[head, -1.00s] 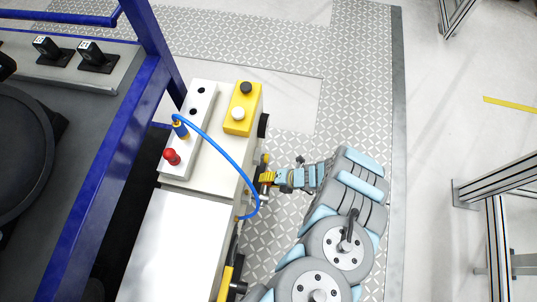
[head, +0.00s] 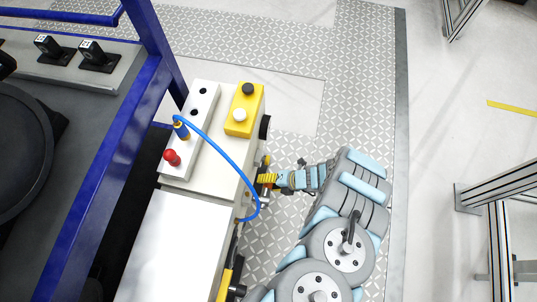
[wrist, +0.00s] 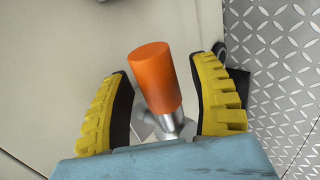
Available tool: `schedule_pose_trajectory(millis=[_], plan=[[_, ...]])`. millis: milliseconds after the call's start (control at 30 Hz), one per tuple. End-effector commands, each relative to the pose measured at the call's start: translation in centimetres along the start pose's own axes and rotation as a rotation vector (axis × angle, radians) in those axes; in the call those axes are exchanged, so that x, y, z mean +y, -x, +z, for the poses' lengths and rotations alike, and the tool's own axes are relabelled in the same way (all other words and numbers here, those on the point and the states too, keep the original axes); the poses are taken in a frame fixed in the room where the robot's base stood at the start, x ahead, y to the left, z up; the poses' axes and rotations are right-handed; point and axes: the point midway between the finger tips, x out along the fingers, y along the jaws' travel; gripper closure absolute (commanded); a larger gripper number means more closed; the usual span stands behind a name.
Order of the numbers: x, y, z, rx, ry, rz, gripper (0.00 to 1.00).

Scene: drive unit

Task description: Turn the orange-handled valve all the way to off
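The orange-handled valve (wrist: 156,77) shows in the wrist view as an orange cylinder on a silver metal stem, tilted slightly to the left toward its top. My gripper (wrist: 160,95) has its two yellow ridged fingers apart, one on each side of the handle. A gap shows on the left; the right finger is closer, also with a visible gap. In the head view my gripper (head: 265,181) is at the right side of the cream cabinet (head: 210,180). The orange handle cannot be made out there.
A blue cable (head: 229,153) arcs over the cabinet's right edge close to my gripper. A yellow button box (head: 244,110) and a white panel with a red knob (head: 171,157) sit on top. Patterned floor plate (head: 300,60) is open to the right.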

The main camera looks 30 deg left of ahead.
Motion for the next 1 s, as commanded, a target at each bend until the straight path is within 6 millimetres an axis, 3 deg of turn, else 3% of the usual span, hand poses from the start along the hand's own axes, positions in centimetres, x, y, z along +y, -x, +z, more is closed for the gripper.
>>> schedule_pose_trajectory(millis=[233, 433, 1000], plan=[[0.0, 0.8, 0.0, 0.0, -0.001, 0.0, 0.39], [0.0, 3.4, 0.1, -0.003, -0.001, -0.001, 0.39], [-0.1, 6.1, 0.0, -0.002, -0.001, 0.0, 0.39]])
